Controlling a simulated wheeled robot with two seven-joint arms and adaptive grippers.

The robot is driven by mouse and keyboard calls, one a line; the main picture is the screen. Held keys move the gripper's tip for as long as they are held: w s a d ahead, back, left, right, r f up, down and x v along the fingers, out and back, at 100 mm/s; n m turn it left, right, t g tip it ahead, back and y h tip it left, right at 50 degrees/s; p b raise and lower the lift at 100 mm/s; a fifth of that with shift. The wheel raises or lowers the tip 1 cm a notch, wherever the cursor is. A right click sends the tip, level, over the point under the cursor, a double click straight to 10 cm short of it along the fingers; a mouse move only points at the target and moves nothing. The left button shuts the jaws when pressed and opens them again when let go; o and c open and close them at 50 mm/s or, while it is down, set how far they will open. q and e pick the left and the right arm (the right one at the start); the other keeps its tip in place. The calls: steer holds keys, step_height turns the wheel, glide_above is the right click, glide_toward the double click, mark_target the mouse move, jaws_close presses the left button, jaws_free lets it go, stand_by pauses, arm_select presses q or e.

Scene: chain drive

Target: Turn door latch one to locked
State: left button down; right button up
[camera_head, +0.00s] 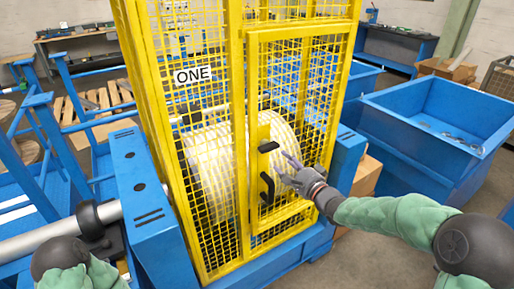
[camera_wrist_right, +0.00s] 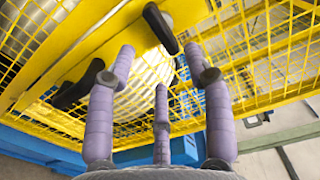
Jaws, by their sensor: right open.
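The yellow mesh door (camera_head: 300,120) of the cage marked ONE (camera_head: 193,76) looks closed in its frame. A yellow plate on the door's left edge carries a small black latch lever (camera_head: 268,147), lying roughly sideways, and a larger black handle (camera_head: 267,188) below it. My right gripper (camera_head: 285,167) is open and empty just right of these two, its fingers pointing at the plate. In the right wrist view, two black grips show beyond the spread fingers (camera_wrist_right: 160,90): one at top centre (camera_wrist_right: 160,28), one at left (camera_wrist_right: 78,88). I cannot tell whether any finger touches. My left gripper is out of view.
Behind the mesh is a large pale drum (camera_head: 215,165). A blue base frame (camera_head: 150,205) surrounds the cage's foot, with a grey shaft (camera_head: 40,240) at left. A blue bin (camera_head: 435,125) stands to the right. Floor shows between cage and bin.

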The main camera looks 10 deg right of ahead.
mark_target(269, 149)
steer(key=b+x, duration=0.2)
steer(key=x, duration=0.8)
steer(key=shift+w+f, duration=0.1)
steer(key=shift+f, duration=0.05)
jaws_close()
